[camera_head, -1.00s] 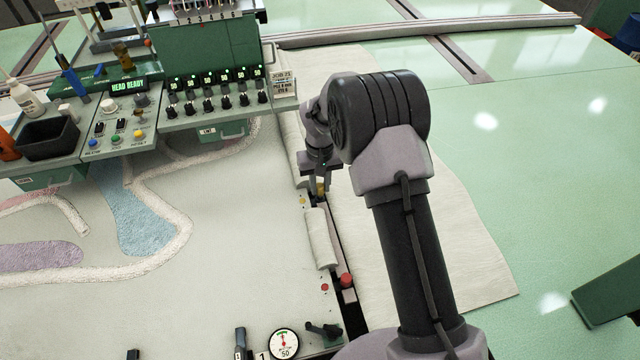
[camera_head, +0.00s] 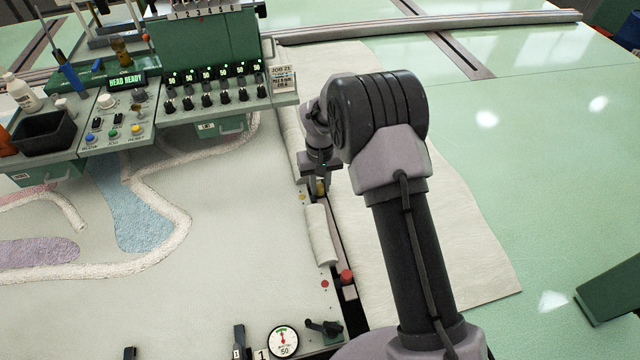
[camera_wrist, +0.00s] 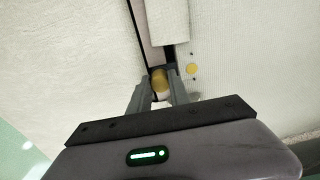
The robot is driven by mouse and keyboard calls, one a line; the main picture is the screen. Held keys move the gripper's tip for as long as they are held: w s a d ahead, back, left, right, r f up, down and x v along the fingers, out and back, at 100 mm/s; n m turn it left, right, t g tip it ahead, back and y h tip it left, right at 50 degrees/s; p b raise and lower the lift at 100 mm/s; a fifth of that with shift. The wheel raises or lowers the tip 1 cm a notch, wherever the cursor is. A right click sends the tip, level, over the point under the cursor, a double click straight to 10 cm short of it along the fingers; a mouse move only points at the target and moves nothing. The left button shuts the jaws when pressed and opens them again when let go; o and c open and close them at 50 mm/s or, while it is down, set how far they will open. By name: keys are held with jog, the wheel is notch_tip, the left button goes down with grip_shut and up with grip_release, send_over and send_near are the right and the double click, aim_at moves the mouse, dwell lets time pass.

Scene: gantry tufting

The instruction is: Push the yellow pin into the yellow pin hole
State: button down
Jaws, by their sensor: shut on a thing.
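The yellow pin (camera_wrist: 160,80) is between the fingers of my gripper (camera_wrist: 160,92) in the wrist view, and the fingers are shut on it. In the head view my gripper (camera_head: 319,184) points down over the dark slot at the cloth's right edge, with the yellow pin (camera_head: 320,188) at its tips. A yellow dot (camera_wrist: 193,69) marks the pale cloth beside the pin; it also shows in the head view (camera_head: 301,197). A hole under the pin is hidden, and how deep the pin sits cannot be told.
A red-headed pin (camera_head: 346,277) stands nearer along the slot, beside a red dot (camera_head: 325,284). A rolled cloth strip (camera_head: 320,236) lies along the slot. The green machine head (camera_head: 209,50) with its control panel stands at the upper left. A gauge (camera_head: 284,341) is at the front.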

jog(key=shift+f, duration=0.2)
jog(key=c, duration=1.1)
grip_release()
notch_tip(320, 180, up, 18)
jog(key=p, duration=0.4)
jog(key=shift+f+p, duration=0.25)
jog(key=shift+p, duration=0.15)
